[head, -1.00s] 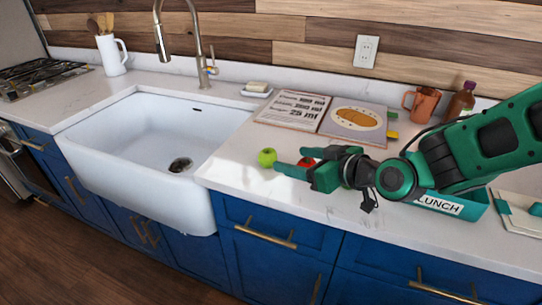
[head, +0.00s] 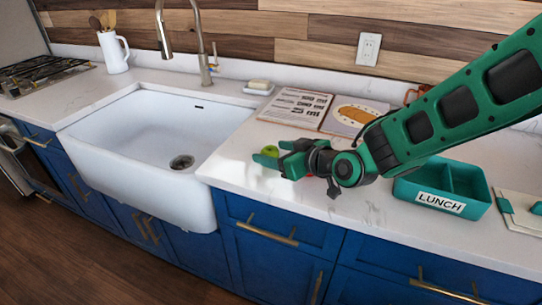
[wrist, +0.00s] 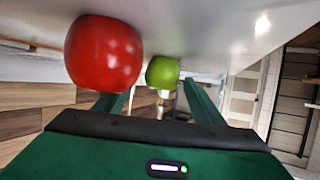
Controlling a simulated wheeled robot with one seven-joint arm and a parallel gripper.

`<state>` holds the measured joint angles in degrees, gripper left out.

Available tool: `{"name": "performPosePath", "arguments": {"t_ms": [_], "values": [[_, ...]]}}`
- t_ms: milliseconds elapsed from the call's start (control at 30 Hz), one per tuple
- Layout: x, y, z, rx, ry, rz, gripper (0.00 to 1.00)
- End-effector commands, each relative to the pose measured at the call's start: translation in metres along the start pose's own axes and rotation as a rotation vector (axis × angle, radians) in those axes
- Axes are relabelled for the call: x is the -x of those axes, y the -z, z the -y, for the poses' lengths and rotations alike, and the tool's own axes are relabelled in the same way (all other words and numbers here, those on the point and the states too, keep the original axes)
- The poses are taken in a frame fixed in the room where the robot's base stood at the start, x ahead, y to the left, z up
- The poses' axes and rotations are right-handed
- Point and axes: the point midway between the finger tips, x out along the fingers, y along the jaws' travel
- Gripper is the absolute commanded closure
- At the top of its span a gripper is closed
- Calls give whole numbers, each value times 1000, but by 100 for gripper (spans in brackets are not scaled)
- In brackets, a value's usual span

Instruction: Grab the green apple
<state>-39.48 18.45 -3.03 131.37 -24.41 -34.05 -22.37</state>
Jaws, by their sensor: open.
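The green apple (head: 270,150) is on the white counter right of the sink, partly hidden by my gripper (head: 268,156). In the wrist view, the green apple (wrist: 162,72) appears between the tips of my open gripper (wrist: 157,88), at or just past them; I cannot tell whether either finger touches it. The gap between the fingers is otherwise empty. A red apple (wrist: 103,54) looms larger and closer at the left, beside the left finger. In the head view the red apple is mostly hidden behind my gripper.
A teal lunch box (head: 476,206) stands to the right on the counter. An open recipe book (head: 297,106) lies behind the apples. The white sink (head: 130,125) is to the left, and a soap dish (head: 258,89) sits near the wall. The counter's front strip is clear.

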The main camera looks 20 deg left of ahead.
Motion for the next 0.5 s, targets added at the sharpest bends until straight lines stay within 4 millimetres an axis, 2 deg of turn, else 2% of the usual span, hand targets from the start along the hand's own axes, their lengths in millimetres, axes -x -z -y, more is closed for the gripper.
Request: {"name": "performPosePath", "arguments": {"t_ms": [67,267,500], "values": [[0,0,0,0,0,0,37],[0,0,0,0,1,0,83],[0,0,0,0,1,0,83]]}}
